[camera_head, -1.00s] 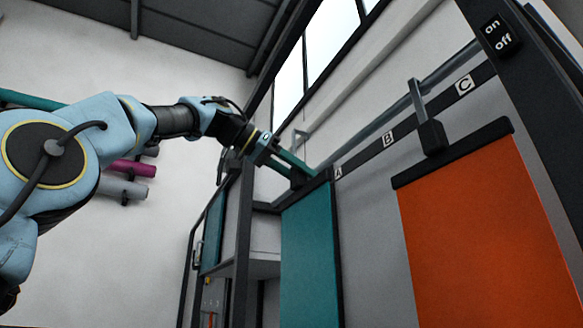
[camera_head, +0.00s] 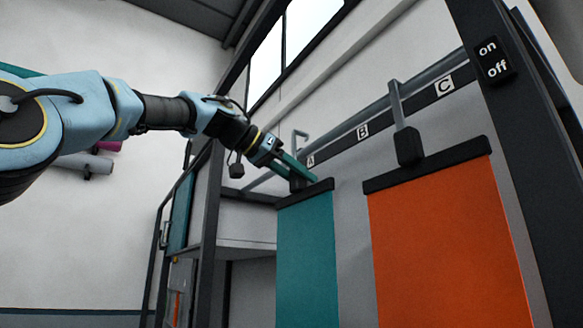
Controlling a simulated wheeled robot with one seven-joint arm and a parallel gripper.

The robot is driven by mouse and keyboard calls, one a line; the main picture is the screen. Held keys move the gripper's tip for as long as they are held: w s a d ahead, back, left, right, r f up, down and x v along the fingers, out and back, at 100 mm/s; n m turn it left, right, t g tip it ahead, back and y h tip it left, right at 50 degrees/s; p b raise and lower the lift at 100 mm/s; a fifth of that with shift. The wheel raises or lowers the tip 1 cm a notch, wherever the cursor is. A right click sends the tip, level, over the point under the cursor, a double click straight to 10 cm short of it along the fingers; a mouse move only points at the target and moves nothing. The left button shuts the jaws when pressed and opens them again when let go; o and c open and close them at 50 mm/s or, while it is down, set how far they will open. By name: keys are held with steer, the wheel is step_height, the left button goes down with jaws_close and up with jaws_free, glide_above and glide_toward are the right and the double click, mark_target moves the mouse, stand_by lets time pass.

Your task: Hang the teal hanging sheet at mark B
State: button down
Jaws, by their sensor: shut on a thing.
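The teal hanging sheet (camera_head: 307,262) hangs upright from a dark top bar (camera_head: 305,193) with a grey hook (camera_head: 300,138) above it. My gripper (camera_head: 300,174) is shut on the small dark block between the bar and the hook. The hook's top shows above the rail line, near mark A (camera_head: 310,160); I cannot tell whether it touches the rail. Mark B (camera_head: 363,131) is on the dark strip to the right of the teal sheet. The grey rail (camera_head: 433,72) runs along above the strip.
An orange sheet (camera_head: 440,240) hangs from the rail by its own hook (camera_head: 397,105), between mark B and mark C (camera_head: 445,86). Its bar lies close to the right of the teal sheet. A dark post with an on/off switch (camera_head: 493,60) stands at the right.

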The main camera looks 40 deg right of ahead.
steer(key=x, duration=0.3)
steer(key=shift+d+f+p, duration=0.1)
steer(key=shift+f+p, duration=0.1)
steer(key=shift+p, duration=0.1)
stand_by(0.5)
steer(key=shift+c, duration=1.8)
jaws_free()
